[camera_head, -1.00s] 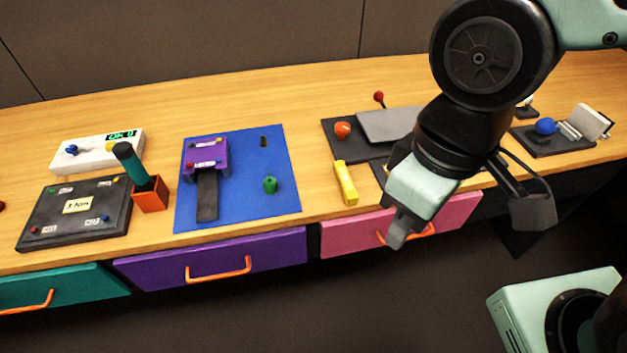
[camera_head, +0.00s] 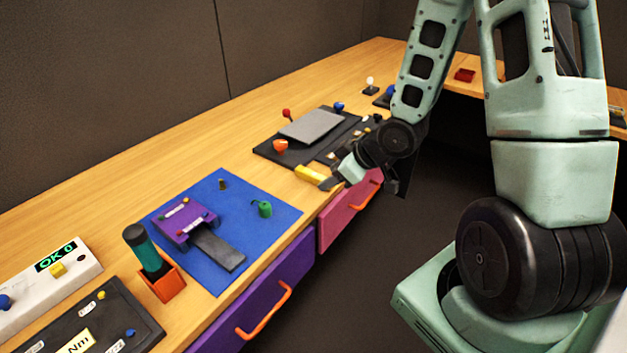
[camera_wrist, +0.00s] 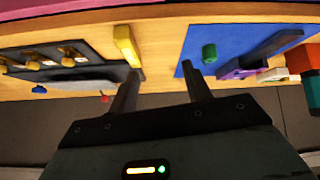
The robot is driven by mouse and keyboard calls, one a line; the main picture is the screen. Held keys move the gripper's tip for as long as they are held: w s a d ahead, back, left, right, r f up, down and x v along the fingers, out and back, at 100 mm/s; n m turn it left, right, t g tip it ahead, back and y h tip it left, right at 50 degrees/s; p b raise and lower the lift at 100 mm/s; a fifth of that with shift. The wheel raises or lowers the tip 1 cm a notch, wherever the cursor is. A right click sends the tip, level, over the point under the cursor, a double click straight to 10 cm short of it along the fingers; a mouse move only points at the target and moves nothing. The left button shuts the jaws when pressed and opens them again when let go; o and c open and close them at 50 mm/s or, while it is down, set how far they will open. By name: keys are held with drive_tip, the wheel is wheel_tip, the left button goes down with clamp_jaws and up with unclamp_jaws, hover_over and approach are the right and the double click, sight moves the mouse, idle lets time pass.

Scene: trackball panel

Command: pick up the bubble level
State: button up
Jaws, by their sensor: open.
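The bubble level, a small yellow bar (camera_head: 311,174), lies on the wooden table near its front edge, between the blue mat and the black panel. In the wrist view the yellow bar (camera_wrist: 125,44) is just beyond the tip of the left finger, not between the fingers. My gripper (camera_wrist: 163,80) is open, with bare table between its fingertips. In the head view my gripper (camera_head: 329,184) is beside the level at the table's front edge; its fingers are small and partly unclear there. I cannot tell whether a finger touches the level.
A blue mat (camera_head: 282,212) holds a purple device (camera_head: 183,222) and a green weight-like piece (camera_head: 264,208). A black panel (camera_head: 268,150) with a grey plate and knobs lies on the level's other side. Pink (camera_head: 340,218) and purple (camera_head: 263,300) drawers are below the edge.

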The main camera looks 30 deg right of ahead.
drive_tip(key=s+d+f+m+t+y, duration=0.15)
drive_tip(key=s+d+t, duration=0.25)
drive_tip(key=d, duration=0.4)
drive_tip(key=t+b, duration=0.1)
drive_tip(key=b, duration=0.7)
approach(318, 176)
drive_tip(key=shift+m, duration=0.35)
drive_tip(key=x, duration=0.5)
drive_tip(key=shift+w+d+r, duration=0.1)
drive_tip(key=shift+w+d, duration=0.2)
drive_tip(key=shift+w, duration=0.25)
drive_tip(key=x, duration=0.4)
drive_tip(key=shift+s+a+f, duration=0.15)
drive_tip(key=shift+a+f, duration=0.15)
drive_tip(key=shift+a, duration=0.1)
drive_tip(key=shift+w+a+f, duration=0.15)
drive_tip(key=shift+w+f, duration=0.05)
drive_tip(key=shift+w, duration=0.3)
clamp_jaws()
